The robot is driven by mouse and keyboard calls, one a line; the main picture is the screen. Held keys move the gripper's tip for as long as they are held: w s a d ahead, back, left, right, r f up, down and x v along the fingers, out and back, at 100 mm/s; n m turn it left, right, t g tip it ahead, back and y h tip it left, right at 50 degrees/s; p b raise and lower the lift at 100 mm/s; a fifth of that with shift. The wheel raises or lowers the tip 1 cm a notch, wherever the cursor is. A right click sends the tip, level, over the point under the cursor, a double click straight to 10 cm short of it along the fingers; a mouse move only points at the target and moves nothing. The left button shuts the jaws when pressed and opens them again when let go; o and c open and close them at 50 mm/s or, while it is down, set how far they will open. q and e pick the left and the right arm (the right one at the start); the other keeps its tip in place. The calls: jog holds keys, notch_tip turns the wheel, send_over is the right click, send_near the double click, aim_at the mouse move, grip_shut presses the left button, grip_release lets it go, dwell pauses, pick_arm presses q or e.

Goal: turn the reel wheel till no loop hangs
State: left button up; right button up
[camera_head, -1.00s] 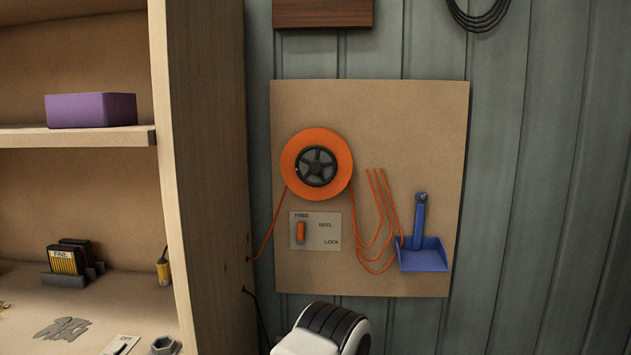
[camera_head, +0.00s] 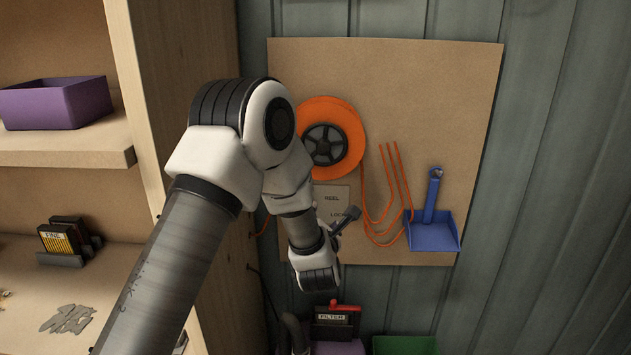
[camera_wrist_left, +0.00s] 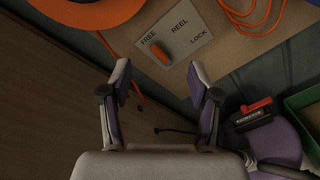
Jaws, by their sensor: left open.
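The orange reel wheel (camera_head: 348,116) with its dark spoked hub (camera_head: 324,145) is on a tan board; its edge shows at the top left of the left wrist view (camera_wrist_left: 90,12). Orange cord hangs in loops (camera_head: 378,238) right of the wheel, also seen in the left wrist view (camera_wrist_left: 246,22). The REEL plate (camera_wrist_left: 172,34) has an orange lever (camera_wrist_left: 156,50) beside FREE. My left gripper (camera_wrist_left: 158,78) is open and empty below the plate. In the head view my left arm hides part of the plate and the lever. My right gripper is not in view.
A blue dustpan (camera_head: 433,235) hangs right of the loops, close to them. A wooden shelf unit (camera_head: 150,100) with a purple box (camera_head: 58,103) stands left.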

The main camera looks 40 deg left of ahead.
pick_arm(q)
jog(key=n+t+y+p, duration=0.1)
jog(key=p, duration=0.1)
send_near(322, 150)
jog(key=w, duration=0.1)
jog(key=p+x, duration=0.3)
jog(key=x, duration=0.5)
jog(key=shift+s+a+p, duration=0.15)
jog(key=shift+p, duration=0.25)
jog(key=shift+a+f, duration=0.1)
jog(key=shift+a, duration=0.1)
jog(key=shift+d, duration=0.25)
jog(key=shift+d+r, duration=0.1)
jog(key=shift+r, duration=0.1)
jog(key=shift+c, duration=1.1)
jog(key=shift+f, duration=0.1)
jog(key=c, duration=0.9)
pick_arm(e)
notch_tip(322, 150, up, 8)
